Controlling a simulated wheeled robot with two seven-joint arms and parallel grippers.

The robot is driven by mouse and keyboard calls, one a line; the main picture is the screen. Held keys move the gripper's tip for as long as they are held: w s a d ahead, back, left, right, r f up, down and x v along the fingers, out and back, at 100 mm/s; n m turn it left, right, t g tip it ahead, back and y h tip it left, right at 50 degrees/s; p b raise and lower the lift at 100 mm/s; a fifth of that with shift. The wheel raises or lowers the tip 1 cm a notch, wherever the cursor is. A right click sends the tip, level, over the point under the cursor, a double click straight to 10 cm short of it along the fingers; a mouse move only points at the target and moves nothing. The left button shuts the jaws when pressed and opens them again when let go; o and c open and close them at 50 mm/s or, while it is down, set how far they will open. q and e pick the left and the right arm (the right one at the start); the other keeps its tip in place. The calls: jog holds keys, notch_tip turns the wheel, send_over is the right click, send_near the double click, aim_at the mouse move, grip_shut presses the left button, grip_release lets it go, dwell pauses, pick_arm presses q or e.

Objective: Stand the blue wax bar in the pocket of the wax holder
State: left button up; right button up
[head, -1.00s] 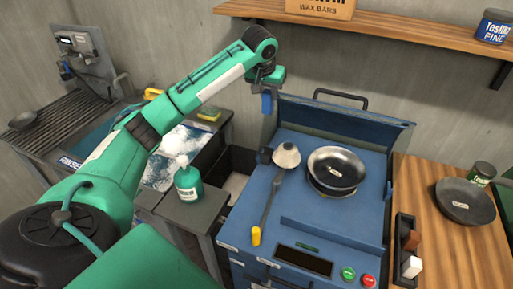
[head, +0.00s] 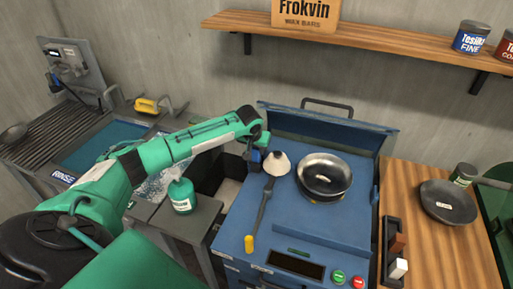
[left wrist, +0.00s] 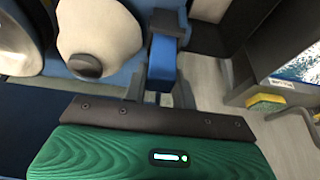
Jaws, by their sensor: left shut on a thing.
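My left gripper (head: 257,148) is shut on the blue wax bar (head: 255,158) and holds it by the left edge of the blue machine, close to the pale cone-shaped pad. In the left wrist view the blue bar (left wrist: 162,62) hangs from the dark fingers. The wax holder (head: 387,229) is a narrow black rack on the wooden counter at the right, far from this gripper. A brown bar (head: 397,243) and a white bar (head: 398,268) stand in it; its far part looks empty. My right gripper is out of view.
The blue machine (head: 310,232) carries a shiny bowl (head: 324,176) and the pad (head: 276,163) on a long handle. A green bottle (head: 182,196) stands left. A shelf (head: 370,40) runs above.

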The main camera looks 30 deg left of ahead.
pick_arm(q)
jog(key=shift+f, duration=0.35)
jog(key=shift+f, duration=0.1)
jog(key=o, duration=1)
jog(key=shift+o, duration=0.2)
jog(key=b+v, duration=0.2)
jog(key=v, duration=1)
